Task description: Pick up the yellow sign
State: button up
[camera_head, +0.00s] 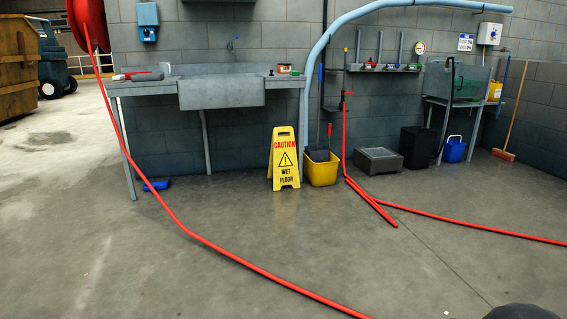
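The yellow sign (284,158) stands upright on the grey floor in front of the block wall. My gripper is not in view. A dark rounded shape shows at the bottom right edge; I cannot tell what it is.
A red hose (190,232) runs across the floor between the camera and the sign. The yellow bucket (322,174) stands right of the sign. A sink bench (221,94) is behind left. More red hose (470,224) lies at right. Floor at centre is clear.

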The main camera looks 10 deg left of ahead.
aim_at(282, 168)
jog(key=u, duration=0.15)
jog(key=i, duration=1.9)
jog(key=u, duration=0.45)
jog(key=i, duration=1.85)
jog(key=u, duration=0.55)
jog(key=i, duration=1.95)
jog(key=u, duration=0.1)
